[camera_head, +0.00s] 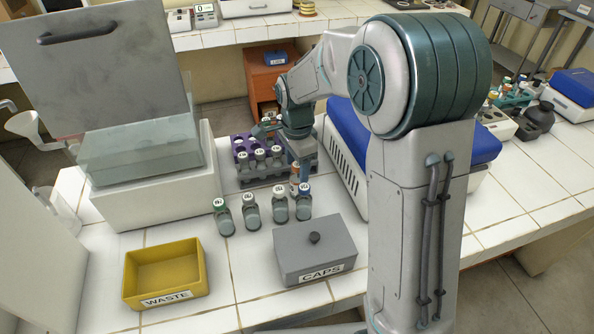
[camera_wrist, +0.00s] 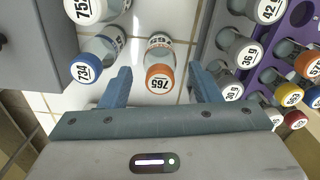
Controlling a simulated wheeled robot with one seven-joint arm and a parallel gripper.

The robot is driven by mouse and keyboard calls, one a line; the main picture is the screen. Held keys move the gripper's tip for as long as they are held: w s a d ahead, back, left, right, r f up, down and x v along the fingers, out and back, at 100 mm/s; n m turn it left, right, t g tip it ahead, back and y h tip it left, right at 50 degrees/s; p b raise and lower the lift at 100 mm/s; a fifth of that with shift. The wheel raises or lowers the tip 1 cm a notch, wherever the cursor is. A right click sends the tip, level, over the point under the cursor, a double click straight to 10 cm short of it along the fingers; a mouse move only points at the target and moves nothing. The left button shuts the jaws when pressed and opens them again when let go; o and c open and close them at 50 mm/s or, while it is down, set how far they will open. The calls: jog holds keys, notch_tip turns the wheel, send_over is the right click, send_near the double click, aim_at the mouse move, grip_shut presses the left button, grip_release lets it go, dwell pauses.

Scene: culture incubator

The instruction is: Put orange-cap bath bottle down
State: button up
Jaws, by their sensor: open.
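The orange-cap bottle (camera_wrist: 158,58), numbered 765, stands on the white tiles between my two fingers in the wrist view. My gripper (camera_wrist: 160,72) is open, with one finger on each side of the bottle and a visible gap to each. In the head view the bottle (camera_head: 294,178) is a small orange and white shape below my gripper (camera_head: 300,165), partly hidden by it. It stands between the rack and the row of bottles.
A purple and grey rack (camera_wrist: 296,22) with several capped bottles is close on the right. The blue-cap bottle 734 (camera_wrist: 92,60) and a white-cap bottle (camera_wrist: 86,8) are on the left. The grey CAPS box (camera_head: 314,250) and yellow WASTE bin (camera_head: 165,275) stand nearer the front.

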notch_tip(320, 180, up, 9)
jog(key=shift+r, duration=0.15)
jog(key=shift+s+d+r, duration=0.2)
jog(key=shift+s+d, duration=0.05)
jog(key=shift+s, duration=0.1)
jog(key=s+d+n+t, duration=0.1)
jog(key=s+d+n, duration=0.2)
jog(key=s, duration=0.4)
jog(key=s+d+f+n+t, duration=0.1)
jog(key=s+d+n, duration=0.2)
jog(key=s+n, duration=0.3)
jog(key=s+d+n+t, duration=0.1)
jog(key=s+d+n, duration=0.2)
jog(key=s, duration=0.5)
jog(key=shift+s+d+f+n, duration=0.15)
jog(key=shift+d+n, duration=0.15)
jog(key=shift+n, duration=0.4)
jog(key=shift+a, duration=0.15)
